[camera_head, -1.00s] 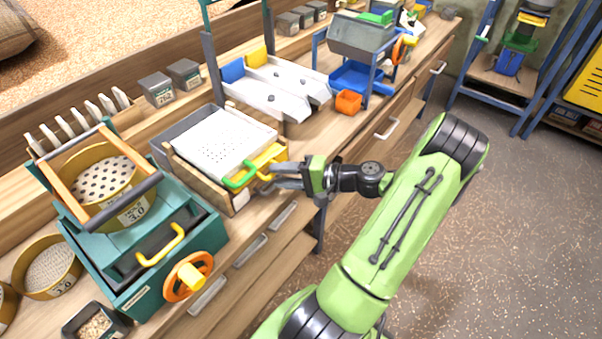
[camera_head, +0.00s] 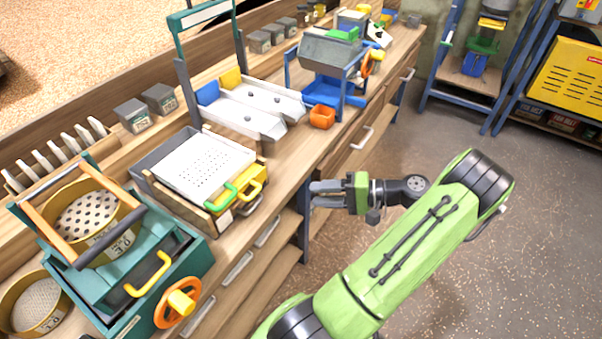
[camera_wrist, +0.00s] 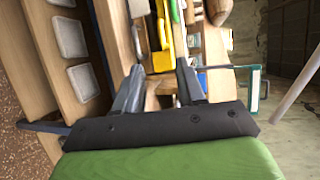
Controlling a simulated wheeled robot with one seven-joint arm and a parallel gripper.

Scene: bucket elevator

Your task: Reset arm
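My gripper (camera_head: 314,193) is empty and stands off the front of the workbench, to the right of the perforated white tray (camera_head: 206,165). The fingers are apart in the wrist view (camera_wrist: 160,80), with nothing held between them. The tray sits in a wooden box with a green handle (camera_head: 221,198) and a yellow handle (camera_head: 251,190) at its front. The handles are apart from my gripper. My green arm reaches up from the bottom of the head view and bends back toward the bench.
A teal sieve machine (camera_head: 165,262) with an orange wheel (camera_head: 178,302) stands at front left. Drawers with handles (camera_head: 267,231) line the bench front. The floor (camera_head: 490,280) at right is clear.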

